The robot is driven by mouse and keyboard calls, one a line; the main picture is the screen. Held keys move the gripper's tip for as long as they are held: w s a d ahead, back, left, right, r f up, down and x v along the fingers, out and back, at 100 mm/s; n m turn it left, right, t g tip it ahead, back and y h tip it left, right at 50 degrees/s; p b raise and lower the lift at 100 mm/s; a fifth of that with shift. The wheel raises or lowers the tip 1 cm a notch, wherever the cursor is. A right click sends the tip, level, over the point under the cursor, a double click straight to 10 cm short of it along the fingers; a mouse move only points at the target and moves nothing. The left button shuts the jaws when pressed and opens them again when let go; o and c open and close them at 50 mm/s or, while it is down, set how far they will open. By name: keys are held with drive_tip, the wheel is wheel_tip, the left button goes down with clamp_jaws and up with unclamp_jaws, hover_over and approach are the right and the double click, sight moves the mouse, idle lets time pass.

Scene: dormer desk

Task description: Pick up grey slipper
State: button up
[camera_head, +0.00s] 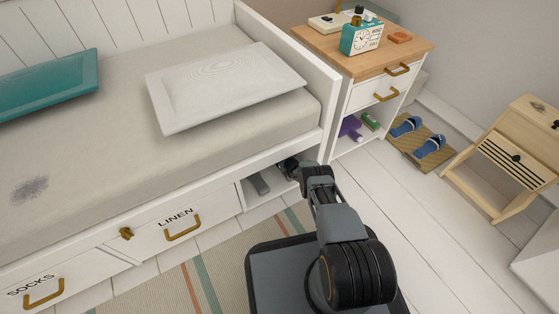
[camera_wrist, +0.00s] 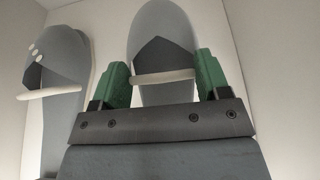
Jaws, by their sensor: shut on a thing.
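A pair of grey slippers lies in the open compartment under the bed. In the wrist view one grey slipper (camera_wrist: 160,28) is between the green fingers of my gripper (camera_wrist: 162,62), with its pale-trimmed opening nearest me. My gripper is shut on this slipper. The other grey slipper (camera_wrist: 62,60), with small white dots, lies to the left, apart from the fingers. In the head view my gripper (camera_head: 288,168) reaches into the compartment, and one grey slipper (camera_head: 260,184) shows left of it. The held slipper is mostly hidden there by my arm.
The compartment's white walls (camera_wrist: 285,60) stand close on both sides. The bed rail is above, and the linen drawer (camera_head: 185,222) is to the left. A nightstand (camera_head: 370,70) stands right of the bed. Blue slippers (camera_head: 430,147) lie on a mat. Open floor lies to the right.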

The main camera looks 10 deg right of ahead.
drive_tip(key=shift+c, duration=0.9)
